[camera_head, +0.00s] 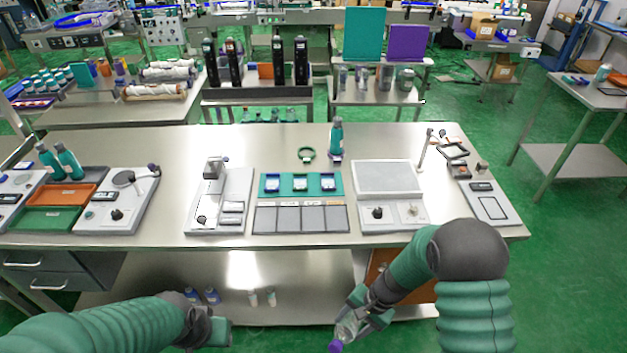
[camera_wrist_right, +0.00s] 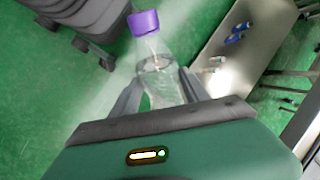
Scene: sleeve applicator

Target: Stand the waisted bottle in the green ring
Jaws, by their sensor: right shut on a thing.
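The waisted bottle (camera_wrist_right: 160,78) is clear with a purple cap and sits between the fingers of my right gripper (camera_wrist_right: 160,98), which is shut on it. In the head view the bottle (camera_head: 346,328) is tilted, cap toward the bottom of the picture, in front of the table's near edge; the right gripper (camera_head: 362,312) partly covers it. The green ring (camera_head: 306,154) lies flat on the table toward the back, well away from the right gripper. My left gripper (camera_head: 222,330) is at the bottom left, in front of the table; its fingers are not clear.
A teal bottle (camera_head: 336,138) stands right of the ring. A device with a grey plate (camera_head: 388,178) is at right. Bare table (camera_head: 258,150) lies left of the ring.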

